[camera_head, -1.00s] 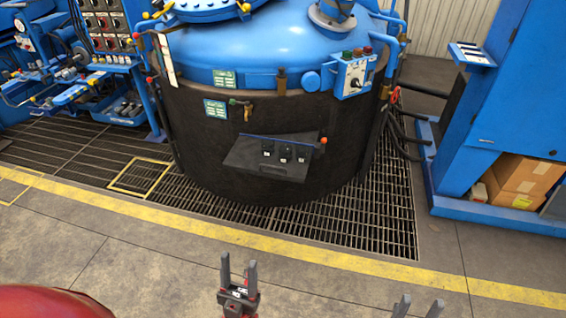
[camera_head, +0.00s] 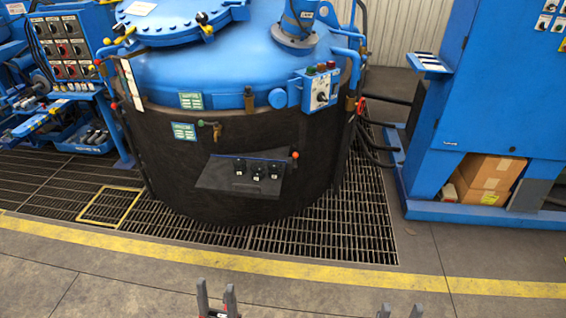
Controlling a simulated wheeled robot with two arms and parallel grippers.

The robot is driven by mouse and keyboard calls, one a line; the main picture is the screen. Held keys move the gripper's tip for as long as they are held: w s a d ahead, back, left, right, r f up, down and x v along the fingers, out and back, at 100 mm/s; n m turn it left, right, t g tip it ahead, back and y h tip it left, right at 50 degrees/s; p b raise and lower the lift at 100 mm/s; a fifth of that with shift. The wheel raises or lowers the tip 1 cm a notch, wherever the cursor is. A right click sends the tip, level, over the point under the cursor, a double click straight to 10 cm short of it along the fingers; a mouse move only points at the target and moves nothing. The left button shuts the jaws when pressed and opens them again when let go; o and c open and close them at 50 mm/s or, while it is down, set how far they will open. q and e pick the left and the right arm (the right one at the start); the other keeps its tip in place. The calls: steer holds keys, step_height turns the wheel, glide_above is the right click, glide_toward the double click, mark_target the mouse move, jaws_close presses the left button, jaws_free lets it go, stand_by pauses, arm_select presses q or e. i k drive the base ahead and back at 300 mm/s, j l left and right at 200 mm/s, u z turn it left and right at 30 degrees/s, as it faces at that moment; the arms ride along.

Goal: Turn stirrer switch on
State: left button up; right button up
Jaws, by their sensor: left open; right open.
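A blue control box (camera_head: 321,90) is mounted on the upper right side of the round pit furnace (camera_head: 235,150). A rotary switch (camera_head: 322,97) sits on its white front plate, with small red and green caps on top of the box. The plate's lettering is too small to read, and I cannot tell the switch position. My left gripper (camera_head: 216,288) is open and empty at the bottom edge, over the floor in front of the furnace. My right gripper (camera_head: 401,308) is open at the bottom edge, with only its fingertips showing. Both are well apart from the switch.
A dark shelf (camera_head: 215,176) with several small black items juts from the furnace front. Floor grating (camera_head: 330,240) and a yellow line (camera_head: 250,265) lie before it. A blue cabinet (camera_head: 480,110) stands right. Another switch panel (camera_head: 62,45) is at left. The near floor is clear.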

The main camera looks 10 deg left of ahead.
mark_target(321, 97)
steer(key=i+l, duration=0.1)
steer(key=i, duration=2.55)
